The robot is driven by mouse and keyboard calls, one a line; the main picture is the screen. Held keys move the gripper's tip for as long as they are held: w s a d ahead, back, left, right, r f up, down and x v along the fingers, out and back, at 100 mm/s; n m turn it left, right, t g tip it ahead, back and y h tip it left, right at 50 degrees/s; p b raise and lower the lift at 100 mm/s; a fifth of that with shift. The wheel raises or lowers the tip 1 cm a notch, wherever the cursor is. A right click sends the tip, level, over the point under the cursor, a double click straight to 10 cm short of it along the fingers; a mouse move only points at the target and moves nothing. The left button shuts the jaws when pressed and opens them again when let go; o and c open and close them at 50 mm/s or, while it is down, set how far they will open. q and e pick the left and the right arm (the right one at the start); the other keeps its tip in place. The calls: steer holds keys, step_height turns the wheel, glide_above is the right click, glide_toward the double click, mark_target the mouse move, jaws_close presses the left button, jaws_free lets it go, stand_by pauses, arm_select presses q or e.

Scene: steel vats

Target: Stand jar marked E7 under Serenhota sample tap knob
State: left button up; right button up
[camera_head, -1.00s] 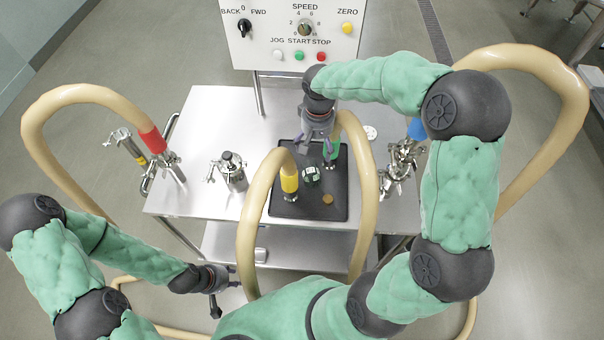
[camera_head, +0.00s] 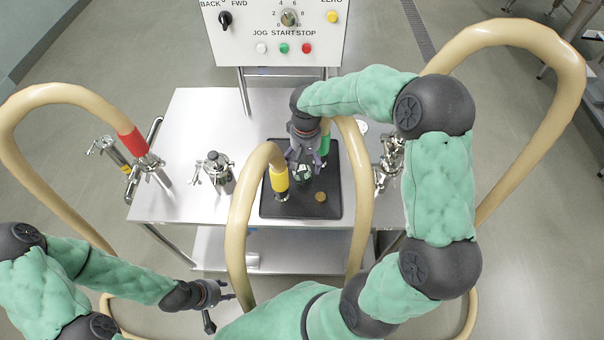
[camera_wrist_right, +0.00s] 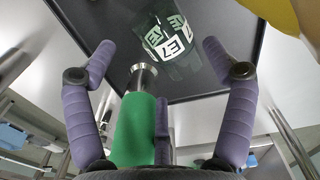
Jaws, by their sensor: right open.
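A dark glass jar (camera_wrist_right: 170,45) with a white label reading E7 stands on the black mat (camera_wrist_right: 205,85); it also shows in the head view (camera_head: 304,175), partly hidden by my right gripper. My right gripper (camera_head: 305,162) is open, close above the jar. In the right wrist view its purple fingers (camera_wrist_right: 158,50) are spread, with the jar beyond and between the tips. My left gripper (camera_head: 224,294) is low, in front of the steel table and away from the jar; its finger opening is too small to judge. No Serenhota name is readable, so I cannot tell which tap knob bears it.
Hose ends with a yellow band (camera_head: 279,179) and a green one (camera_wrist_right: 133,130) stand close to the jar. Steel valves (camera_head: 215,172) stand left of the mat, others (camera_head: 390,160) right. A small brown disc (camera_head: 320,197) lies on the mat. A control panel (camera_head: 280,30) is behind.

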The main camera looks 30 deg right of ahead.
mark_target(305, 167)
step_height(305, 167, down, 6)
steer(key=shift+f+b, duration=0.1)
steer(key=shift+b, duration=0.85)
steer(key=c, duration=1.1)
